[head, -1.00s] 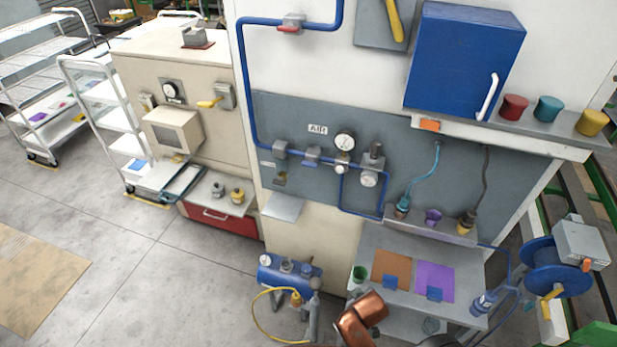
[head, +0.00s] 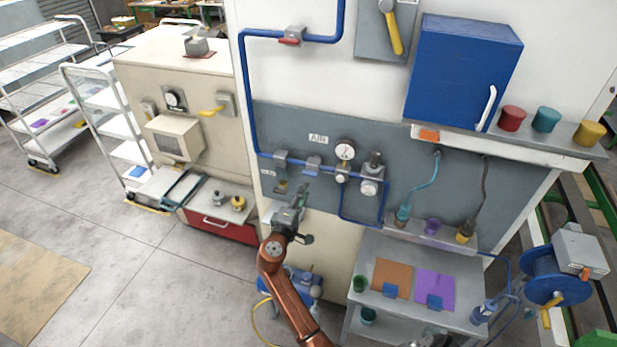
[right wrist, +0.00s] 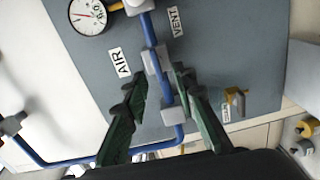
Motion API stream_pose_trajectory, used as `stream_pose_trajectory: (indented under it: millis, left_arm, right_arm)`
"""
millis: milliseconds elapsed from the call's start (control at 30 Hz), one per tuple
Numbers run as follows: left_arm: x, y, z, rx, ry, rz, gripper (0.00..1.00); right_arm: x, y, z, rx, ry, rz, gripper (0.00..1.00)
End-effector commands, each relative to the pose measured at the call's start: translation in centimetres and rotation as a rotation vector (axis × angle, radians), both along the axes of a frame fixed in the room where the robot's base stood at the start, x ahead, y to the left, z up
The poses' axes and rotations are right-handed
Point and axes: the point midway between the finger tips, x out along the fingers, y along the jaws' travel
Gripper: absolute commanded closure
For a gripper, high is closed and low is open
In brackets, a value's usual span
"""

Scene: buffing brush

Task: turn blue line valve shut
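The blue line (head: 250,95) runs down the panel, then right past a grey block (head: 281,158) to a grey valve with a blue handle (head: 312,162), below the AIR label. In the right wrist view the valve block (right wrist: 157,60) lies on the line just ahead of and between my fingertips. My right gripper (head: 302,190) is in front of the panel, just below the valve. The right wrist view shows its two dark green fingers (right wrist: 160,80) spread apart, with nothing clearly held. Whether a finger touches the handle cannot be told. My left gripper is not in view.
A pressure gauge (head: 344,149) and regulator (head: 369,186) stand right of the valve. A red-handled valve (head: 290,41) is higher on the line. A shelf with colored mats (head: 391,276) stands lower right.

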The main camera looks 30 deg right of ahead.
Motion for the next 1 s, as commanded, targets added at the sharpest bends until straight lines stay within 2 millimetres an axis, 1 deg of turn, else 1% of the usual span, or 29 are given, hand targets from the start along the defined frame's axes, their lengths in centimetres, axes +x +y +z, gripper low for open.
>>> stream_pose_trajectory:
  millis: [67,133,400,533,700,933,967,1000]
  left_arm:
    - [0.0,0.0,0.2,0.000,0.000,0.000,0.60]
    - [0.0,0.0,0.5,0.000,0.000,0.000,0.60]
    - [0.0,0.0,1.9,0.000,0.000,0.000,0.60]
    - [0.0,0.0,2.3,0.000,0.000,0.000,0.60]
    - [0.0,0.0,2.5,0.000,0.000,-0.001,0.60]
    - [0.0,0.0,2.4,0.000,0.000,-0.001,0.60]
    - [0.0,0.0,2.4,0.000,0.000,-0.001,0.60]
    - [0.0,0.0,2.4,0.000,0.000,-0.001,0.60]
  right_arm:
    - [0.8,0.2,0.6,-0.025,0.003,0.007,0.75]
    - [1.4,-0.2,0.8,-0.033,0.006,0.009,0.75]
    - [4.0,-3.5,1.0,-0.031,0.004,0.006,0.75]
    - [5.0,-4.6,0.8,-0.030,0.005,0.008,0.75]
    - [5.6,-5.4,0.7,-0.028,0.004,0.007,0.75]
    - [5.6,-5.4,0.6,-0.027,0.004,0.007,0.75]
    - [5.6,-5.4,0.6,-0.027,0.004,0.007,0.75]
    - [5.6,-5.4,0.6,-0.027,0.004,0.007,0.78]
